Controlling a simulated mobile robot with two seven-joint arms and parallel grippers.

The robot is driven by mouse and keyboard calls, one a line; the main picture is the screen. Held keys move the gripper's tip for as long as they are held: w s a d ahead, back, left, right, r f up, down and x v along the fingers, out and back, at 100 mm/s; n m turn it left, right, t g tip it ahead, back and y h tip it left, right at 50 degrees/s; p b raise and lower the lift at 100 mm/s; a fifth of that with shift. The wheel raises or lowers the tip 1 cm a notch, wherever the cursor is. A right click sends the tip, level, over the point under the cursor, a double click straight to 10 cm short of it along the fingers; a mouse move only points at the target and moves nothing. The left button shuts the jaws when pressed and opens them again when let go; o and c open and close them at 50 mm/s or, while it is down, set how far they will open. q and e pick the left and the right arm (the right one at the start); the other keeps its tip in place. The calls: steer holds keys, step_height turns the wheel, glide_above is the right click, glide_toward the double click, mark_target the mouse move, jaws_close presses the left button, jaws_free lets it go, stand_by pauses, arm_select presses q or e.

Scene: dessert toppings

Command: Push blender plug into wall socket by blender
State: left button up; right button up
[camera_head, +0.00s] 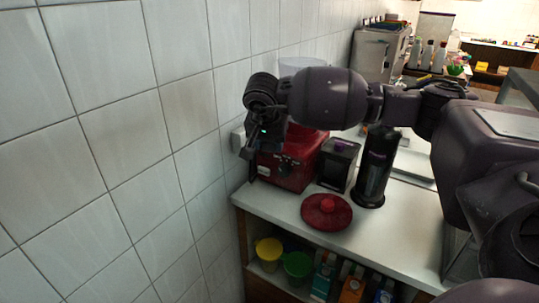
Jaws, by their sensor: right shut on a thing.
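My right gripper (253,163) hangs pointing down close to the tiled wall, at the left end of the counter. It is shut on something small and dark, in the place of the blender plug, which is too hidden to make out. A pale wall socket (237,139) shows on the tiles just left of the gripper. The red blender base (287,172) stands on the counter right behind the gripper, and a pale clear jar (297,65) shows above it, partly covered by my arm. Contact between plug and socket cannot be told. My left gripper is not in view.
A dark boxy appliance (338,163) and a tall black bottle (375,170) stand right of the blender. Below, a shelf holds yellow (268,252) and green cups (297,266) and cartons. The tiled wall bounds the left.

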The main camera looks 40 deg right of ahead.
steer(key=shift+d+f+n+y+b, duration=0.3)
steer(key=shift+d+f+n+b, duration=0.1)
steer(key=shift+n, duration=0.7)
steer(key=shift+w+d+f+n+t+y+b, duration=0.15)
steer(key=shift+d+f+n+t+y, duration=0.1)
steer(key=shift+n, duration=0.3)
steer(key=shift+s+d+f+n+t+y+b, duration=0.15)
steer(key=shift+f+n+t, duration=0.1)
steer(key=shift+n, duration=0.3)
steer(key=n, duration=0.1)
steer(key=n+y, duration=0.1)
steer(key=f+n, duration=0.1)
steer(key=shift+w+d+n+b, duration=0.3)
steer(key=shift+d+b, duration=0.05)
steer(key=shift+b, duration=0.05)
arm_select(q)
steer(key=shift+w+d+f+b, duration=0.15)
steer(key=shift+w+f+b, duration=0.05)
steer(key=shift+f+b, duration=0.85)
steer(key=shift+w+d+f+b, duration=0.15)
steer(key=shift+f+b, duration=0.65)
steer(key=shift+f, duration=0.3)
arm_select(e)
steer(key=w+n+y, duration=0.2)
steer(key=w+n, duration=0.4)
steer(key=shift+w+a+f+y, duration=0.15)
steer(key=shift+a+f+y, duration=0.1)
steer(key=shift+y, duration=0.15)
